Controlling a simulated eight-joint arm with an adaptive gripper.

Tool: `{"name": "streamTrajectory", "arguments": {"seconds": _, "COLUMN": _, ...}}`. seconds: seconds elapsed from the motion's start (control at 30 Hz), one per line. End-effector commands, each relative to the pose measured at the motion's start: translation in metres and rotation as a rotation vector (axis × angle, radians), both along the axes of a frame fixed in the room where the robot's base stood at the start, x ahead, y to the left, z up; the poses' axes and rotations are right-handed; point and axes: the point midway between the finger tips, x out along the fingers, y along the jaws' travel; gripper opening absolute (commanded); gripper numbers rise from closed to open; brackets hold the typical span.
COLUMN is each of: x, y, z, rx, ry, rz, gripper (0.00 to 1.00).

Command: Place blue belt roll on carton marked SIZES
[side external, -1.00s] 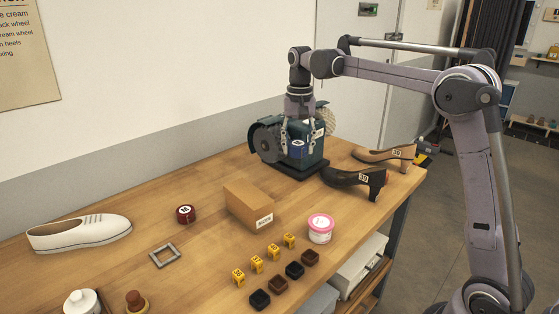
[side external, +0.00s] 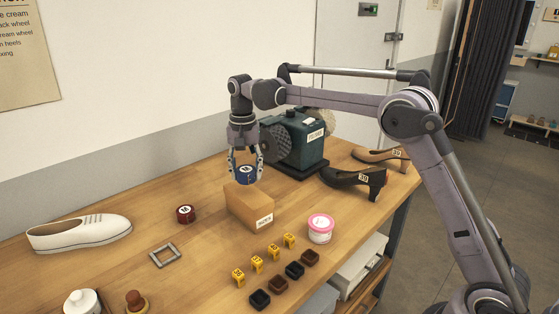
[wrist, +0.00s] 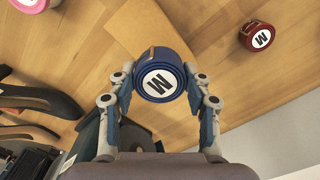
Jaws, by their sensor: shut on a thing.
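The blue belt roll (side external: 246,175) has a white label marked M on top. It also shows in the wrist view (wrist: 158,78) between the two fingers. My gripper (side external: 246,170) is shut on the roll and holds it upright, over or close above the back end of the carton. The brown carton (side external: 247,207) lies on the bench with a small white label on its near end. It shows behind the roll in the wrist view (wrist: 140,28). I cannot tell whether the roll touches the carton.
A dark red roll (side external: 185,214) stands left of the carton, and a grey square frame (side external: 164,256) lies nearer. A pink-lidded tub (side external: 320,228) and several yellow tags and dark blocks are to the right. The green grinder (side external: 296,143) and heeled shoes (side external: 354,179) stand behind.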

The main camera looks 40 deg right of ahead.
Motion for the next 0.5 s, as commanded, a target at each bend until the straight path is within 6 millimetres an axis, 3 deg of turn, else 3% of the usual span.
{"name": "streamTrajectory", "arguments": {"seconds": 0.3, "x": 0.000, "y": 0.000, "z": -0.037, "rx": 0.000, "ry": 0.000, "rz": 0.000, "gripper": 0.15}}
{"name": "streamTrajectory", "arguments": {"seconds": 0.5, "x": 0.000, "y": 0.000, "z": -0.039, "rx": 0.000, "ry": 0.000, "rz": 0.000, "gripper": 0.15}}
